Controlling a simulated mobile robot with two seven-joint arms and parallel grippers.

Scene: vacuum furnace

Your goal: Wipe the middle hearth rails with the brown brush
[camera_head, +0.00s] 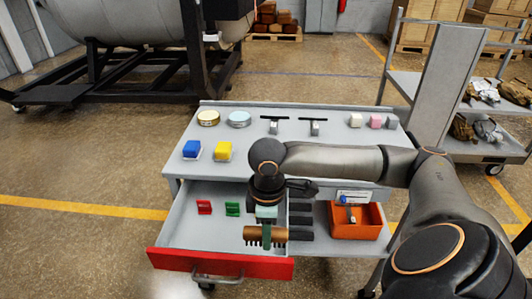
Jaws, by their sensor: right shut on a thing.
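The brown brush (258,233) has a brown head with dark bristles pointing down and a greenish handle. My right gripper (266,211) is shut on the brush's handle from above. It holds the brush over the right part of the open drawer (178,240) of the grey cart. I cannot tell whether the bristles touch anything. The fingertips are partly hidden by the wrist. The middle hearth rails do not show in this view. My left gripper is not in view.
Red (204,207) and green (233,209) pieces lie in the drawer. An orange bin (356,231) is right. A large grey vessel (135,20) stands behind left.

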